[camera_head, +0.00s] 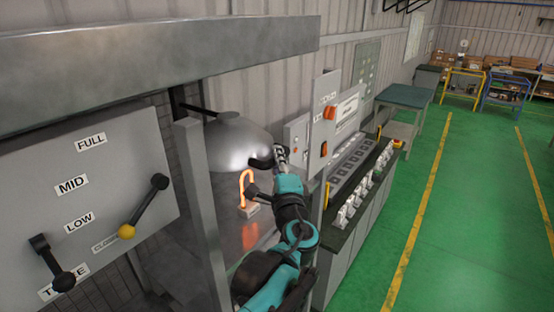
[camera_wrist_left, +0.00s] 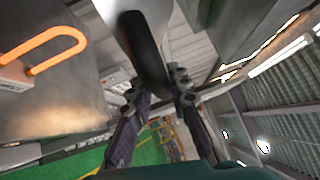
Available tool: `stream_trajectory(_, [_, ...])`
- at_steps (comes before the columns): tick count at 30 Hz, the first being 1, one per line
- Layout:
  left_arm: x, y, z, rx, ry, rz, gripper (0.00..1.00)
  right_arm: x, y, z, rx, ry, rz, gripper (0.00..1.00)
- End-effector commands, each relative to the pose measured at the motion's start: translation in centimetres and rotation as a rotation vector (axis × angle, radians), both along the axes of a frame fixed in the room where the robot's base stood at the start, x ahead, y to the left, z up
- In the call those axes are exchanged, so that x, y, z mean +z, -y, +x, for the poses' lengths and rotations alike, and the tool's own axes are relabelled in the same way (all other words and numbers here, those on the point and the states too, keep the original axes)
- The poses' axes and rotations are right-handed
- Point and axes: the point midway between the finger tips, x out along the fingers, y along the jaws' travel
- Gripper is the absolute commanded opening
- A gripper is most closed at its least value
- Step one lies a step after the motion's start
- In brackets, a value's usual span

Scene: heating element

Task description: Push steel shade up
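The steel shade (camera_head: 235,145) is a shiny grey dome in the head view, on a dark arm above a glowing orange heating element (camera_head: 246,188). A black handle (camera_head: 261,163) sticks out from its right rim. My left gripper (camera_head: 281,156) is at this handle. In the left wrist view its fingers (camera_wrist_left: 157,88) are spread apart, with the end of the black handle (camera_wrist_left: 148,48) between their tips, close to the right-hand finger. I cannot tell whether they touch it. The glowing element also shows there (camera_wrist_left: 58,46). My right gripper is in neither view.
A panel (camera_head: 85,190) with levers and labels FULL, MID and LOW stands at the left, beside a grey post (camera_head: 200,210). A control console (camera_head: 350,180) with switches stands right of my arm. Open green floor (camera_head: 470,190) lies further right.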

Motion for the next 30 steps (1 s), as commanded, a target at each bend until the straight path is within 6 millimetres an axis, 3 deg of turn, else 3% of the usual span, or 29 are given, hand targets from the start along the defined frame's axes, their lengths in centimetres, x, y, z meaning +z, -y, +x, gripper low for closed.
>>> stream_trajectory(5, [1.5, 0.0, 0.0, 0.001, -0.001, -0.001, 0.00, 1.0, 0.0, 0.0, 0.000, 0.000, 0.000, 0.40])
stream_trajectory(12, [8.7, 0.0, 0.0, 0.001, 0.000, 0.000, 0.00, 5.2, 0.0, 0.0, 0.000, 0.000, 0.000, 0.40])
stream_trajectory(18, [12.7, 0.0, 0.0, 0.001, 0.001, 0.001, 0.00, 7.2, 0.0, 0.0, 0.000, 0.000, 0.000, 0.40])
stream_trajectory(30, [13.7, 0.0, 0.0, 0.002, 0.003, 0.004, 0.00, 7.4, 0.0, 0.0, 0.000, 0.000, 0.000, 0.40])
